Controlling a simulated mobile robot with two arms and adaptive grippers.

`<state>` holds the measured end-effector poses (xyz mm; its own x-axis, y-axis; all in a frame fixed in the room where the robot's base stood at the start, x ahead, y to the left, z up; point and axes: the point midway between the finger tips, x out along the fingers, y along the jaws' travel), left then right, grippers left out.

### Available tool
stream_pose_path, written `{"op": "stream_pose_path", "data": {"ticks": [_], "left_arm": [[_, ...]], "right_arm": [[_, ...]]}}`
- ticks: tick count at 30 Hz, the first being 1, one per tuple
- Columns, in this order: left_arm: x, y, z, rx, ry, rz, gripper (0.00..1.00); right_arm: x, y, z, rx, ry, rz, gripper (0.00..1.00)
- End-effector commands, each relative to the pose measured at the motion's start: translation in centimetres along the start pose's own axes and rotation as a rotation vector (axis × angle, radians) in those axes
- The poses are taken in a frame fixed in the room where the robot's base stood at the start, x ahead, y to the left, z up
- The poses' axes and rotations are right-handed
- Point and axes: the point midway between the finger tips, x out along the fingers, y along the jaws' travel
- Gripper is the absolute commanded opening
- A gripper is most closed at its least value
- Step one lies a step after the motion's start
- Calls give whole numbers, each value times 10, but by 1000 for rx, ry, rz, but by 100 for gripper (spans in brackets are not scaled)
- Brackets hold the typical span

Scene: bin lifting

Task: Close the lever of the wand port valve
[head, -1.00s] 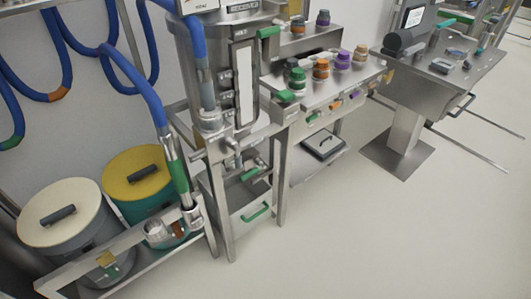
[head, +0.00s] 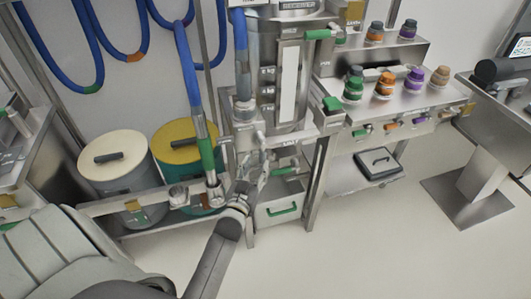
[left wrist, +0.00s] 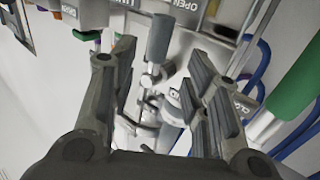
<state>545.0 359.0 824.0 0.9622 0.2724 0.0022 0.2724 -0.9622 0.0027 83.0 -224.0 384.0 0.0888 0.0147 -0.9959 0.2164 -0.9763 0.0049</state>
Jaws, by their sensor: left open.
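My left gripper (head: 250,172) reaches toward the valve area at the front of the steel station (head: 263,75). In the left wrist view my gripper (left wrist: 160,72) is open, its fingers spread wide to left and right with nothing held. A grey lever handle (left wrist: 158,38), apparently the wand port valve lever, shows between and beyond the fingertips. It points upward, beside a label reading OPEN (left wrist: 183,8). A label that seems to read CLOSED (left wrist: 243,103) is partly hidden behind the right fingers. Contact with the lever cannot be told. My right gripper is not in view.
A blue hose with a green grip (head: 207,155) stands left of my gripper; the grip also shows in the wrist view (left wrist: 296,88). Two lidded drums (head: 118,165) stand left. A drawer with a green handle (head: 283,210) is below. Capped bottles (head: 385,84) stand right.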

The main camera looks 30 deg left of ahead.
Motion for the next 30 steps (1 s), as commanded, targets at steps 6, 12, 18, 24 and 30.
{"op": "stream_pose_path", "data": {"ticks": [6,12,18,24,30], "left_arm": [[40,0,-1,1,1,0,43],[62,0,0,0,-1,1,43],[71,0,1,1,-1,1,43],[71,0,1,1,-1,1,43],[71,0,1,1,-2,1,24]], "right_arm": [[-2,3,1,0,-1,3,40],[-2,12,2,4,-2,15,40],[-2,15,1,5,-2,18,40],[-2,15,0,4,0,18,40],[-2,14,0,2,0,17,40]]}}
